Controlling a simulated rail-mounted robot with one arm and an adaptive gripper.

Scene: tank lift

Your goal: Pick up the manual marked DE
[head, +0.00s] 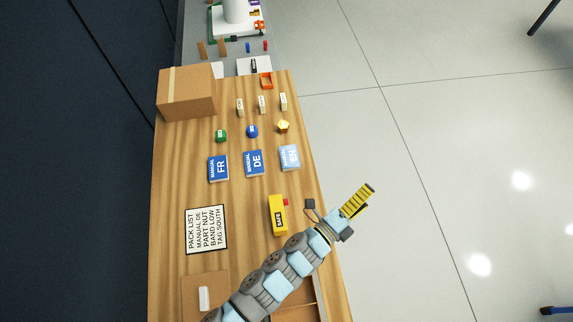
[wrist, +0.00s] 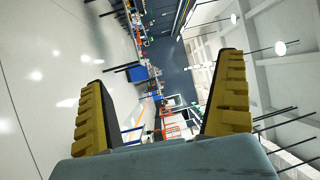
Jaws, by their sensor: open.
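The manual marked DE (head: 254,163) is a dark blue booklet lying flat on the wooden table in the head view. It lies between the manual marked FR (head: 218,168) on its left and a pale blue manual (head: 290,157) on its right, whose letters I cannot read surely. My gripper (head: 368,191) is beyond the table's right edge, below and to the right of the DE manual, apart from it. In the wrist view my gripper (wrist: 162,105) has its yellow fingers wide apart with nothing between them. No manual shows in the wrist view.
A yellow tape dispenser-like block (head: 278,215) stands between my arm and the manuals. A list card (head: 206,230) lies at left. Green, blue and yellow small parts (head: 252,131) lie beyond the manuals. A cardboard box (head: 186,92) stands at the far left. Open floor lies right.

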